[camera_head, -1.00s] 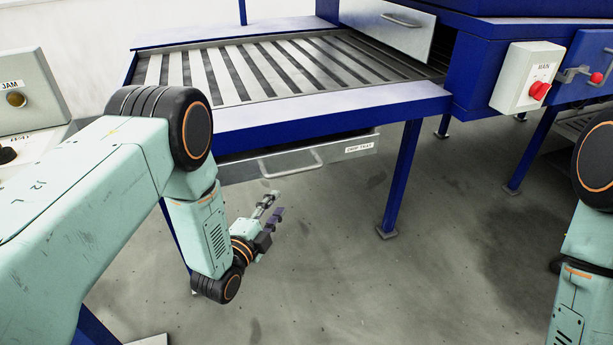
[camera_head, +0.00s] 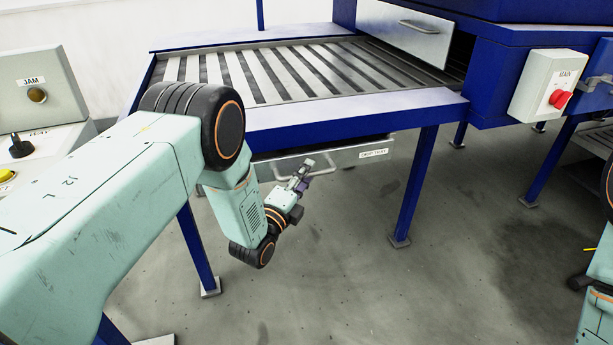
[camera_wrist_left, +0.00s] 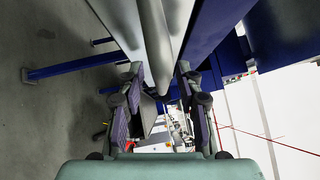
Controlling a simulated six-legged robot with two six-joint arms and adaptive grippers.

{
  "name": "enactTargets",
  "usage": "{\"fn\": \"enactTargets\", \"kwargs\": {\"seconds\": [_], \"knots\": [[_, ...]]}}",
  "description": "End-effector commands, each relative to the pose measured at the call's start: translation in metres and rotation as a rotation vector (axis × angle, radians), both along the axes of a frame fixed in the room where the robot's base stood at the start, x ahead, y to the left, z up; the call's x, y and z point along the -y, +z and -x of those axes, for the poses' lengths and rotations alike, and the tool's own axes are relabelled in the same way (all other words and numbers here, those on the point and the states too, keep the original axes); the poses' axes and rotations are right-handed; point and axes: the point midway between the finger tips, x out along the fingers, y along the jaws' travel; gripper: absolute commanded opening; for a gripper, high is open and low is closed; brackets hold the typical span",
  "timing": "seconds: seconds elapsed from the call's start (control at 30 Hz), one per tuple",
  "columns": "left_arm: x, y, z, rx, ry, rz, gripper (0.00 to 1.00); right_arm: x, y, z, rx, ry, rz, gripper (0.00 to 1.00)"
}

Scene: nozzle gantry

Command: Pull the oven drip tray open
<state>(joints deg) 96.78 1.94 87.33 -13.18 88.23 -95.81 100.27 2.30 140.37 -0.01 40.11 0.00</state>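The drip tray (camera_head: 343,159) is a grey drawer front with a "DRIP TRAY" label, under the near edge of the blue slatted table. Its pale bar handle (camera_head: 285,165) is partly hidden by my left gripper (camera_head: 307,172), which is at the tray front. The tray looks closed or nearly so. In the left wrist view, a smooth grey bar, apparently the handle (camera_wrist_left: 155,40), runs down the middle between the two fingers of that gripper (camera_wrist_left: 162,108). The fingers stand apart, with no clear contact on the bar. My right gripper cannot be made out; only part of that arm shows at the right edge.
The slatted table (camera_head: 350,110) is above the tray, with blue legs (camera_head: 415,185) on both sides. A JAM control panel (camera_head: 40,88) is at the left. The floor before the tray is clear.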

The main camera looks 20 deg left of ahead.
Motion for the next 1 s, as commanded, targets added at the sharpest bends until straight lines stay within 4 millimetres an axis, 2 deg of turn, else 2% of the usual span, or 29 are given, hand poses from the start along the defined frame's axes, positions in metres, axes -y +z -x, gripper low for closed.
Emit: {"fn": "enactTargets", "kwargs": {"seconds": [0.33,0.77,1.0], "knots": [[0.0025,0.0015,-0.0052,0.001,-0.002,0.001,0.36,0.0,-0.0008,0.0001,0.0,0.0,0.0,0.4],[0.0023,0.0011,-0.0049,0.0,-0.002,0.001,0.0,0.0,-0.0008,0.0001,0.0,0.0,0.0,0.4],[0.0025,0.0012,-0.0049,0.0,-0.002,0.001,0.0,0.0,-0.0008,0.0001,0.0,0.0,0.0,0.4]]}}
